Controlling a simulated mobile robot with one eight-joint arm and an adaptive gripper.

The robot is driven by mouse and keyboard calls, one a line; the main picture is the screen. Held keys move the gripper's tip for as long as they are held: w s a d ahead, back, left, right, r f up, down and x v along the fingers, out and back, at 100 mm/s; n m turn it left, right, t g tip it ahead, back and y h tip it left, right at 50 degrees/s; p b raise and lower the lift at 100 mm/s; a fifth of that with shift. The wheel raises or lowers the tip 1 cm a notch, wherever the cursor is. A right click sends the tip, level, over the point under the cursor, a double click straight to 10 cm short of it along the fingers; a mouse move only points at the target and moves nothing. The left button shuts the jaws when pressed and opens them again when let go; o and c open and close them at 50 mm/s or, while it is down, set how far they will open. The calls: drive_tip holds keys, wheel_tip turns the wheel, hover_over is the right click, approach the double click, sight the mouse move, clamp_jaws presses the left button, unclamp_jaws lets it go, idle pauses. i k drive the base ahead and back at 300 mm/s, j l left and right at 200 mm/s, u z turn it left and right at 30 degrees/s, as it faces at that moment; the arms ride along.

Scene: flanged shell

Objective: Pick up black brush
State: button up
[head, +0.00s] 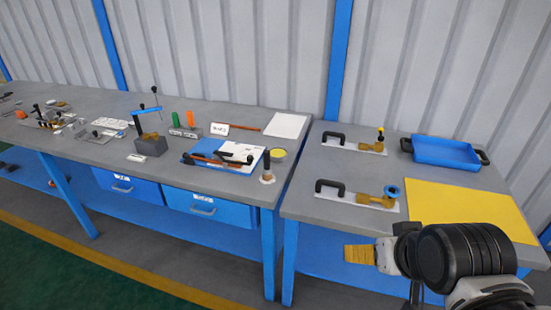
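A small upright item with a black top and a tan lower part (267,166) stands near the front right corner of the left bench. It may be the black brush, but it is too small to tell for sure. My gripper (358,253) is at the end of my arm at the lower right, pointing left. It is in front of the right bench, apart from the upright item and to the right of it.
Two white plates with black handles and brass fittings (380,148) lie on the right bench, near a blue tray (446,151) and a yellow sheet (462,205). A blue board with papers (226,156) and several tools crowd the left bench (225,184). Blue drawers (206,203) hang below.

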sight(267, 174)
drive_tip(key=i+j, duration=1.05)
drive_tip(key=i, duration=0.25)
drive_tip(key=j+u, duration=0.05)
